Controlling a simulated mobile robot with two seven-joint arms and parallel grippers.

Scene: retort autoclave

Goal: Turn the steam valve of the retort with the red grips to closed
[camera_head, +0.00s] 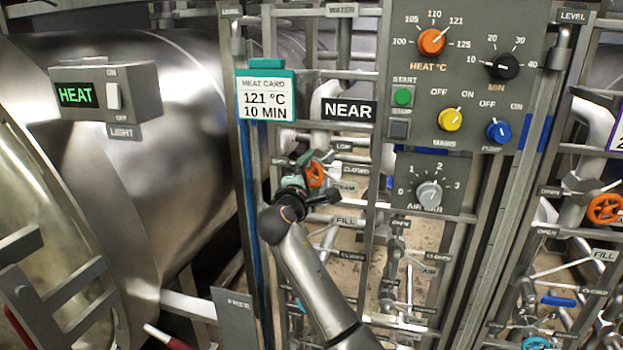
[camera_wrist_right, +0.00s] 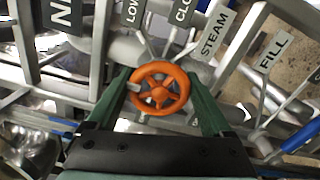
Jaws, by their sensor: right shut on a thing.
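The steam valve's orange handwheel (camera_head: 315,174) is in the middle of the head view, behind the rack under the NEAR sign. In the right wrist view the whole orange handwheel (camera_wrist_right: 159,88) shows, with a small light tab at its left rim. Signs reading LOW, CLOSED and STEAM (camera_wrist_right: 215,35) stand just beyond it. My right gripper (camera_head: 303,178) reaches in from below. Its green fingers (camera_wrist_right: 161,84) are shut on the handwheel from both sides. A lever with a dark red grip (camera_head: 166,338) shows at the lower left by the steel retort (camera_head: 180,110). My left gripper is not in view.
Grey rack bars surround my right wrist. A control panel (camera_head: 470,70) with knobs stands at upper right, above an AIR BAR knob (camera_head: 429,193). A FILL sign (camera_wrist_right: 273,51) and pipes are close to the right finger. Another orange handwheel (camera_head: 604,209) is at far right.

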